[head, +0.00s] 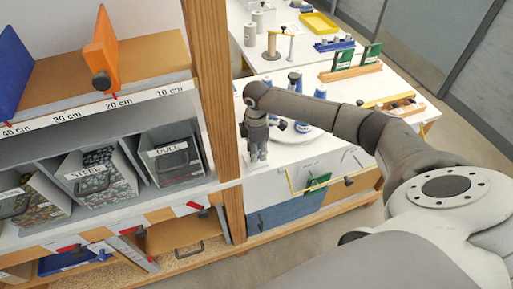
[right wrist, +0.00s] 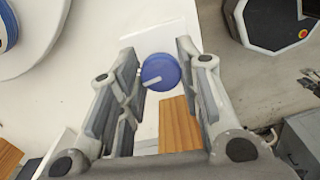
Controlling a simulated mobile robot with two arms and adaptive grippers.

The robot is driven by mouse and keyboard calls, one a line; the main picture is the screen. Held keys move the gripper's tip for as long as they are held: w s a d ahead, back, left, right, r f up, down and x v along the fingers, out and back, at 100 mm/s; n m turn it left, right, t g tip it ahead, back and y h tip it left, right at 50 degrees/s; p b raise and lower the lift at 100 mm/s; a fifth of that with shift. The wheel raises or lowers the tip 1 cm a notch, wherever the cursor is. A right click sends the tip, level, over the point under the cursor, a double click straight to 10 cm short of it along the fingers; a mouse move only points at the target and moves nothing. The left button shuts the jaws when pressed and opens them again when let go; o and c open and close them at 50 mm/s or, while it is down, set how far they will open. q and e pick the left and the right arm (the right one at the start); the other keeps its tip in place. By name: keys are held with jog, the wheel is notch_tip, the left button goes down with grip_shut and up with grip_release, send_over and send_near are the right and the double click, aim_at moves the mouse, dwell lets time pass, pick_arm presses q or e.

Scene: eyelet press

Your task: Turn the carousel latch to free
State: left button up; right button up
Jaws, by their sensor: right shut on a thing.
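The latch shows in the right wrist view as a round blue knob (right wrist: 168,64) with a short pale bar on its face, slanting towards the lower left. My right gripper (right wrist: 159,58) is shut on it, with one finger on each side. In the head view my right gripper (head: 258,153) points down at the white table beside the carousel; the knob is hidden there. The carousel (head: 313,137) is a white round plate carrying blue spools, partly behind my right arm. Its edge shows at the top left of the right wrist view (right wrist: 40,25). My left gripper is not in view.
A wooden shelf post (head: 213,80) stands close to the left of my right gripper. Shelf bins (head: 172,155) lie beyond it. A yellow wire frame (head: 310,188) and a green piece stand at the table's front. Green panels (head: 343,60) stand farther back.

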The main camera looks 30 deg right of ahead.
jog(key=n+p, duration=0.1)
jog(key=n, duration=0.2)
jog(key=shift+r+n, duration=0.1)
jog(key=shift+n, duration=0.2)
jog(key=n+p, duration=0.1)
jog(key=n, duration=0.2)
jog(key=shift+w+n, duration=0.15)
jog(key=shift+n, duration=0.15)
jog(key=n, duration=0.4)
jog(key=shift+n, duration=0.3)
jog(key=n, duration=0.4)
jog(key=shift+w+a, duration=0.1)
jog(key=shift+w, duration=0.05)
jog(key=o, duration=1)
jog(key=shift+r, duration=0.1)
notch_tip(320, 180, up, 12)
